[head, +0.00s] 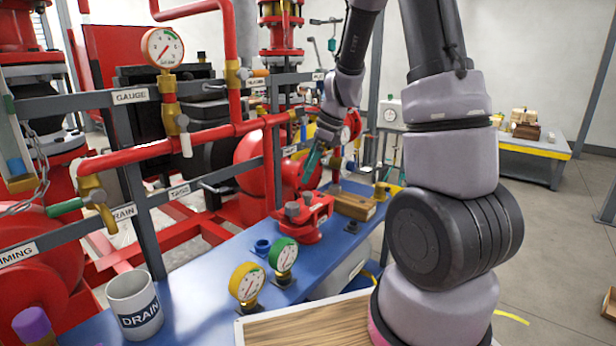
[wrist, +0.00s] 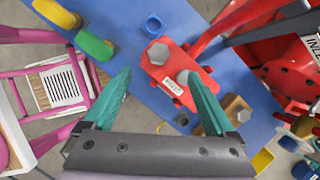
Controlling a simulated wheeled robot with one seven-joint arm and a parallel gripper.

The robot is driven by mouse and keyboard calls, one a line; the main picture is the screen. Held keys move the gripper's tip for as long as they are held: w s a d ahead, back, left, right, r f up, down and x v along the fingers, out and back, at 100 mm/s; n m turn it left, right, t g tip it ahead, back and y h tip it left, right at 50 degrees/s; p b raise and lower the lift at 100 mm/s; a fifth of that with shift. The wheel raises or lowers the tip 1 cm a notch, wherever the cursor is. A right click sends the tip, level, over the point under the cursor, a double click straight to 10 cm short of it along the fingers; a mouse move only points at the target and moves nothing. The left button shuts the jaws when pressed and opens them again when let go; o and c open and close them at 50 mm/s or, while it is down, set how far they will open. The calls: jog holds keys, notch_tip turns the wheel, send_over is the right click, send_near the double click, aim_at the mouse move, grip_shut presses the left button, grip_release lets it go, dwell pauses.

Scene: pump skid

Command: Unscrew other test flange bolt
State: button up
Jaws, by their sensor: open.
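The red test flange (head: 312,232) sits on the blue bench top and also shows in the wrist view (wrist: 155,70). One grey hex bolt (wrist: 158,53) stands on it, in the gap between my fingers as seen from the wrist. A second grey bolt (wrist: 184,78) is partly hidden by my right-hand finger. Both bolts show in the head view, one nearer (head: 292,209) and one farther (head: 307,198). My gripper (wrist: 155,74) is open and empty, with teal fingers spread wide. In the head view it (head: 312,165) is above and behind the flange, apart from it.
Yellow (head: 247,284) and green (head: 284,256) gauges stand in front of the flange, near a blue ring (head: 262,247). A wooden block (head: 354,204) stands right of the flange. A DRAIN mug (head: 136,302) is at front left. Red pipes and grey rails (head: 205,184) border the left.

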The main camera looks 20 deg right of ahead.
aim_at(293, 205)
jog(key=shift+m, duration=0.3)
jog(key=x, duration=1.1)
jog(key=shift+s+f, duration=0.15)
jog(key=shift+f, duration=0.3)
